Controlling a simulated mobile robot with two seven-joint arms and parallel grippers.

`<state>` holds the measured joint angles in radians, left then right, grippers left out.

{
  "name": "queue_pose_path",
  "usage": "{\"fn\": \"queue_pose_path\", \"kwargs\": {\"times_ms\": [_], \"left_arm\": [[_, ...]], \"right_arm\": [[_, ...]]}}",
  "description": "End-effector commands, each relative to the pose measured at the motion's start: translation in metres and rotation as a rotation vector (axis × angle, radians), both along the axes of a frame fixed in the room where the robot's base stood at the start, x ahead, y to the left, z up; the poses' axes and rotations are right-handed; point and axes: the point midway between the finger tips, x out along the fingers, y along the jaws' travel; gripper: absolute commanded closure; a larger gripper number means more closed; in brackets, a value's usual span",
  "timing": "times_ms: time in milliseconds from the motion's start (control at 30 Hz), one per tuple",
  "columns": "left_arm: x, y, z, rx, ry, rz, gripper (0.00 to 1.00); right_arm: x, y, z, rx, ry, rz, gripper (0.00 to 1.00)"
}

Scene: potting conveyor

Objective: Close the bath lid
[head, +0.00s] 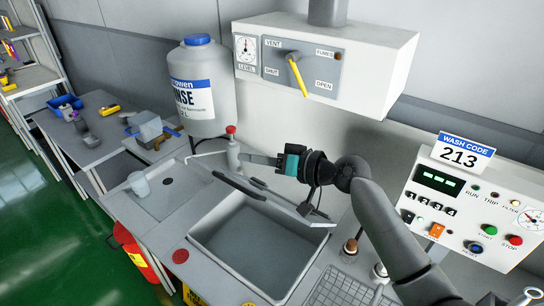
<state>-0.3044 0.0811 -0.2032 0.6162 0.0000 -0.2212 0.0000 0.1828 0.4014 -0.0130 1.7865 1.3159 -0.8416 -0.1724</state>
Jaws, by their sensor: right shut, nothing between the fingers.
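The bath (205,249) is an open grey rectangular basin sunk in the bench, in the middle of the head view. Its lid (285,209) appears raised along the far edge and is seen nearly edge-on, with a dark bar (238,186) along its left part. The basin's inside is in full view. My right gripper (252,158) is shut and empty, pointing left above and behind the lid's edge. I cannot tell whether it touches the lid. My left gripper is not in view.
A red-topped dispenser (232,153) stands close to my right gripper's tip. A large rinse bottle (204,95) is behind it. A white cup (139,184) stands at the left. A control panel (467,215) is at the right, and a hood (380,50) hangs above.

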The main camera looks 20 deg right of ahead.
Motion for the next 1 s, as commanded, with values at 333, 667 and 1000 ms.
{"fn": "queue_pose_path", "kwargs": {"times_ms": [333, 667, 1000], "left_arm": [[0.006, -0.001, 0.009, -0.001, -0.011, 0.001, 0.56], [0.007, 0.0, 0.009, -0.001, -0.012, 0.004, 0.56], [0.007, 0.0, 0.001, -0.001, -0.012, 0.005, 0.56]], "right_arm": [[-0.005, 0.025, -0.031, 0.001, 0.003, 0.001, 1.0], [-0.007, 0.027, -0.035, 0.0, 0.001, 0.001, 1.0], [-0.015, 0.038, -0.048, -0.039, -0.023, 0.003, 1.0]]}}
